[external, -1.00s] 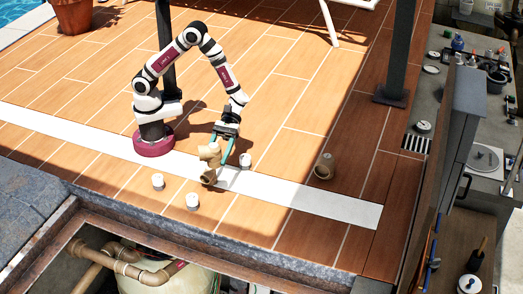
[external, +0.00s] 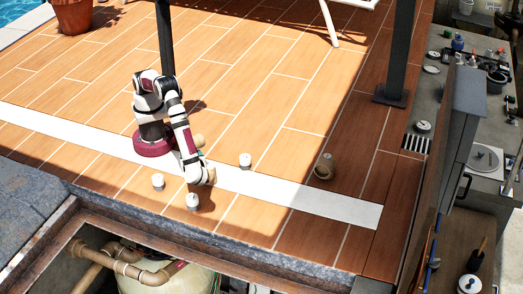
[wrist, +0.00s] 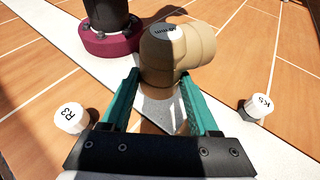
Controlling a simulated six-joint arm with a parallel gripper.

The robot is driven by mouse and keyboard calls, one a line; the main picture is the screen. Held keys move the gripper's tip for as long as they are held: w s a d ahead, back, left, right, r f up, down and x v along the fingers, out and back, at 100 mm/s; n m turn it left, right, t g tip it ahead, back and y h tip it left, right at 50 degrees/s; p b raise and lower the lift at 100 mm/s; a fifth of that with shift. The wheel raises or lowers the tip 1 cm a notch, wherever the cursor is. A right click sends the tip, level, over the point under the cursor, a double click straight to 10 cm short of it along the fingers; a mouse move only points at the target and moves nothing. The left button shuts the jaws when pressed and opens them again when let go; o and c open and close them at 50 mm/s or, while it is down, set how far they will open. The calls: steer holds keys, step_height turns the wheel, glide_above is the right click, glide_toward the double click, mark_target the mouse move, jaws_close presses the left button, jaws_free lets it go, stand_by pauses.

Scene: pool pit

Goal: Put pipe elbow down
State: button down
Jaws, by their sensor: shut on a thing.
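The tan pipe elbow (wrist: 168,52) is between the teal fingers of my gripper (wrist: 160,80) in the wrist view. The fingers are shut on it, and one of its arms points right.
White cylinders stand around: one marked R3 (wrist: 72,118), one marked K5 (wrist: 259,107), and another at the deck's front (external: 192,201). A tan fitting (external: 324,167) stands to the right. The open pit (external: 130,235) lies beyond the front edge. Bare deck (external: 290,90) lies behind.

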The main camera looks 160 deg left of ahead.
steer(key=w+a+m+t+y, duration=0.1)
steer(key=m+y, duration=0.1)
steer(key=w+a+r+m+t+y, duration=0.1)
steer(key=w+m+y, duration=0.1)
steer(key=w+a+r+m+t+y, duration=0.1)
steer(key=w+m+y, duration=0.1)
steer(key=shift+w+a+r+t+y, duration=0.15)
steer(key=shift+a+t+y, duration=0.15)
steer(key=shift+a, duration=0.05)
steer(key=w+r+m+t+y, duration=0.45)
steer(key=w+m+t, duration=0.2)
steer(key=w, duration=0.25)
glide_above(249, 196)
steer(key=shift+h, duration=0.25)
steer(key=f, duration=1.1)
steer(key=shift+d, duration=0.2)
steer(key=shift+a+f, duration=0.15)
steer(key=shift+f, duration=0.95)
steer(key=shift+a+f, duration=0.1)
steer(key=shift+f, duration=1)
steer(key=shift+f, duration=0.1)
steer(key=shift+c, duration=0.7)
jaws_free()
